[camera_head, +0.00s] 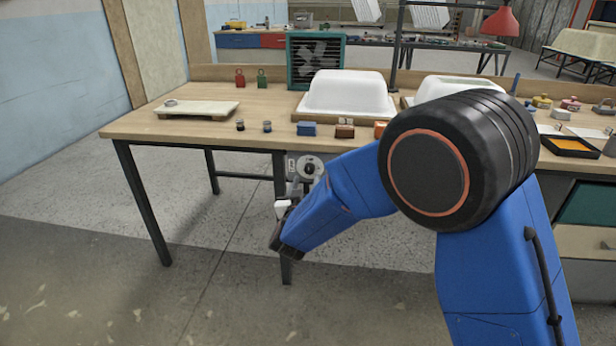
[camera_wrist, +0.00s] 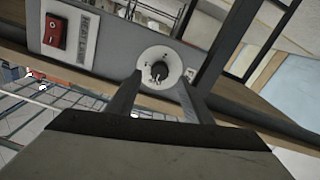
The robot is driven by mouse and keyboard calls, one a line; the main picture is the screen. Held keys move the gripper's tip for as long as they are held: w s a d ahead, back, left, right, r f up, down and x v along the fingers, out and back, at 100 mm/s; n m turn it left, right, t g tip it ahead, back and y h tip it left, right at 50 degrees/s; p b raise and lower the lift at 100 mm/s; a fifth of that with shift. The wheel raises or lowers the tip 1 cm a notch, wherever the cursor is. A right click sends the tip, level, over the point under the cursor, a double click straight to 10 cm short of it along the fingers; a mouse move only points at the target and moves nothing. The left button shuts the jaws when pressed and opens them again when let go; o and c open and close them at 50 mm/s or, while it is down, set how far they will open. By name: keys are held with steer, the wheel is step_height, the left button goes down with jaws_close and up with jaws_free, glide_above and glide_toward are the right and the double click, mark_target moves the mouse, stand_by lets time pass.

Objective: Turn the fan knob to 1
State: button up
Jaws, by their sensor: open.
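The fan knob (camera_wrist: 159,72) is a small dark knob on a round white dial (camera_wrist: 160,57) set in a grey panel (camera_wrist: 105,45). The dial also shows in the head view (camera_head: 310,167), below the front edge of the workbench. The dial marks are too small to read, so I cannot tell the knob's setting. My gripper (camera_wrist: 160,78) is open, its two fingers on either side of the knob in the wrist view. I cannot tell whether they touch it. The teal fan (camera_head: 316,61) stands at the back of the bench.
A red switch (camera_wrist: 54,31) sits on the same panel, left of the dial in the wrist view. The wooden workbench (camera_head: 190,130) holds white tub shells (camera_head: 346,92) and small blocks. A dark table leg (camera_head: 286,265) stands below the panel. Open floor lies in front.

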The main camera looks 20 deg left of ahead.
mark_target(309, 172)
steer(key=shift+x, duration=2.2)
steer(key=c, duration=1.1)
